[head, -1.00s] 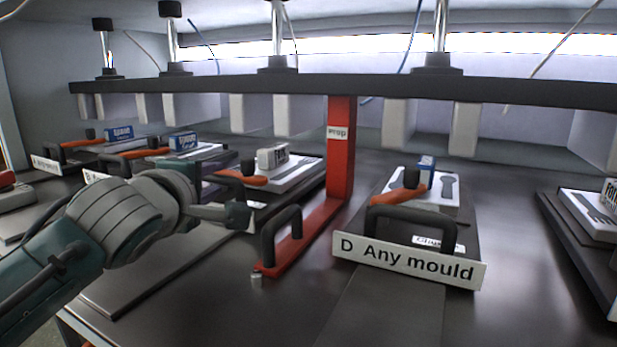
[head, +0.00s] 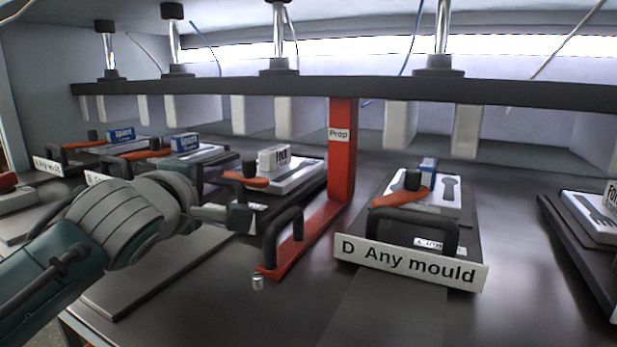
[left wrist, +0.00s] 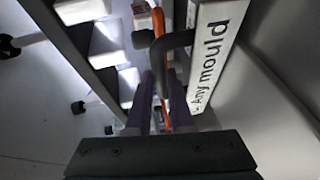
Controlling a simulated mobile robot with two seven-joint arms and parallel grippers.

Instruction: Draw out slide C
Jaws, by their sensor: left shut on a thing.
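Slide C (head: 300,180) is the dark tray behind my left gripper in the head view, with a pale mould plate, a white box (head: 275,158) and an orange lever (head: 245,180) on it. My left gripper (head: 240,215) is at its front and shut on its handle, which the gripper largely hides. In the left wrist view, the label plate (left wrist: 212,55) reads "Any mould"; its letter is not clear. The dark handle (left wrist: 172,42) runs beside the plate, near the gripper fingers (left wrist: 163,115). My right gripper is not in view.
A red prop (head: 340,150) with a dark handle stands just right of slide C. Slide D (head: 410,262) is further right, under the dark press beam (head: 350,88). More slides with boxes stand at the left.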

